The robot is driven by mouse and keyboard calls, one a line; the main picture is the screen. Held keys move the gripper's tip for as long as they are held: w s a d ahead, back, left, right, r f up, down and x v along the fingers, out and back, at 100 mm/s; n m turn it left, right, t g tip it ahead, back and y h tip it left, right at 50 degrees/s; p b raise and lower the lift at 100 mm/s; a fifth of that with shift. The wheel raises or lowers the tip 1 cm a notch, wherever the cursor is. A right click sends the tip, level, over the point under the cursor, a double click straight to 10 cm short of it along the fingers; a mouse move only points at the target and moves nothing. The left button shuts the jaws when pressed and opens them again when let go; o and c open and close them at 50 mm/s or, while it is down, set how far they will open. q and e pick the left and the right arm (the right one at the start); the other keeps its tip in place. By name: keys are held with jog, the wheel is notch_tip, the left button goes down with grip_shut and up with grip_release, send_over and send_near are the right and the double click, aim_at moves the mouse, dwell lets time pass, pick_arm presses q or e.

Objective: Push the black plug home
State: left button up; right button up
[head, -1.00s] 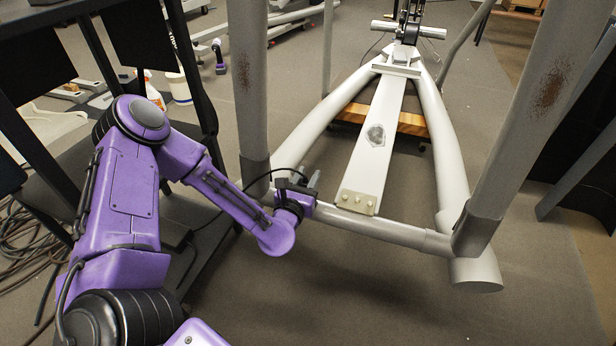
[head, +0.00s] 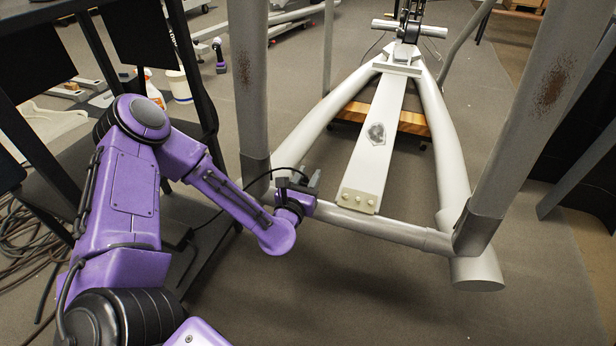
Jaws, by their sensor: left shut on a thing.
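My left gripper (head: 312,182) is beside the light grey cross tube (head: 385,228) at the near end of the elliptical's frame, at its left part. It is shut, on what looks like the black plug, which is hidden by the gripper and too small to make out. A thin black cable (head: 262,178) arcs from the left up to the gripper. The socket does not show clearly, so I cannot tell how deep the plug sits. My right gripper is not in view.
Grey uprights stand left (head: 250,100) and right (head: 515,130) of the gripper. The white centre rail (head: 378,150) ends in a bolted plate (head: 358,201) just right of it. A black table frame (head: 190,80) is at left. The floor in front is clear.

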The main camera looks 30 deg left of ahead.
pick_arm(q)
jog(key=shift+f+b, duration=0.5)
dwell(0.3)
jog(key=o, duration=1.1)
